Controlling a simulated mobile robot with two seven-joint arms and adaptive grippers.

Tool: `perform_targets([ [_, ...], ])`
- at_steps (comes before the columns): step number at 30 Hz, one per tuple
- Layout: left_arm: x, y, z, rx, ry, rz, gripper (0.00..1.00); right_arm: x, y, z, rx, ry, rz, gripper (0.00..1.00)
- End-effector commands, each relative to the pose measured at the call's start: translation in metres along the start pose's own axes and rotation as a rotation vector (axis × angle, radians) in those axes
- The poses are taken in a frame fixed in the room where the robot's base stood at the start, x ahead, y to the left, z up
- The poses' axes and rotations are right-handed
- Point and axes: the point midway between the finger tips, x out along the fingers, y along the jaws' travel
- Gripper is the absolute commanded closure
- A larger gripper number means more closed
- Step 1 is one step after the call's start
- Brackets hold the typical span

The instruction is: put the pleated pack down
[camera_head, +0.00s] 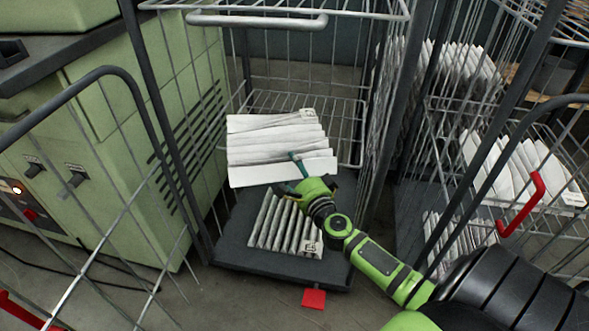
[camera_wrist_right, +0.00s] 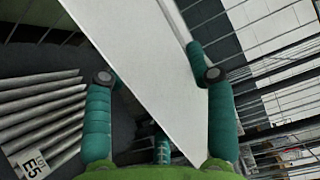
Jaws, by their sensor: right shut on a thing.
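The pleated pack (camera_head: 275,142), white with several folds and a small label at its far right corner, is held above the dark cart deck (camera_head: 228,240). My right gripper (camera_head: 295,172) is shut on its near edge. In the right wrist view, the teal fingers (camera_wrist_right: 158,82) lie on either side of the pack's flat white border (camera_wrist_right: 145,45). A second pleated pack (camera_head: 284,224) lies on the deck, lower and nearer, and its label shows in the right wrist view (camera_wrist_right: 35,162). The held pack hides the deck behind it. My left gripper is out of view.
Wire walls and dark posts (camera_head: 165,120) enclose the cart, with a wire shelf (camera_head: 340,115) behind the held pack. A green machine (camera_head: 160,100) stands close on the left. Another wire cart with white packs (camera_head: 515,165) stands on the right. A red pedal (camera_head: 314,298) sticks out in front.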

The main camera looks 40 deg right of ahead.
Motion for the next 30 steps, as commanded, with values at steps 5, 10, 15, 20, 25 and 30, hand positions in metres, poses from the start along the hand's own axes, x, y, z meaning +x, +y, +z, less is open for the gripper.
perform_targets([
  [5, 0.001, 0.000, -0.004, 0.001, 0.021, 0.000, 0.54, 0.000, 0.002, 0.000, 0.001, 0.000, 0.000, 0.76],
  [10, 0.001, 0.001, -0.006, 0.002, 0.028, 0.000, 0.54, 0.000, 0.001, 0.000, 0.000, 0.000, 0.000, 0.21],
  [15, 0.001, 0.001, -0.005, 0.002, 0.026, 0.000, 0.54, 0.000, 0.001, 0.000, 0.000, 0.000, 0.000, 0.21],
  [20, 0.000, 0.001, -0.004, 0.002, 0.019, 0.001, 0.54, 0.000, 0.000, 0.000, 0.000, 0.000, 0.000, 0.21],
  [25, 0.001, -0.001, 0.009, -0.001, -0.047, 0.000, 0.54, -0.017, 0.000, 0.001, 0.001, -0.001, 0.005, 0.21],
  [30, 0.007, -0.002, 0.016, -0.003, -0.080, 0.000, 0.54, -0.054, 0.000, 0.000, 0.001, 0.000, 0.005, 0.21],
])
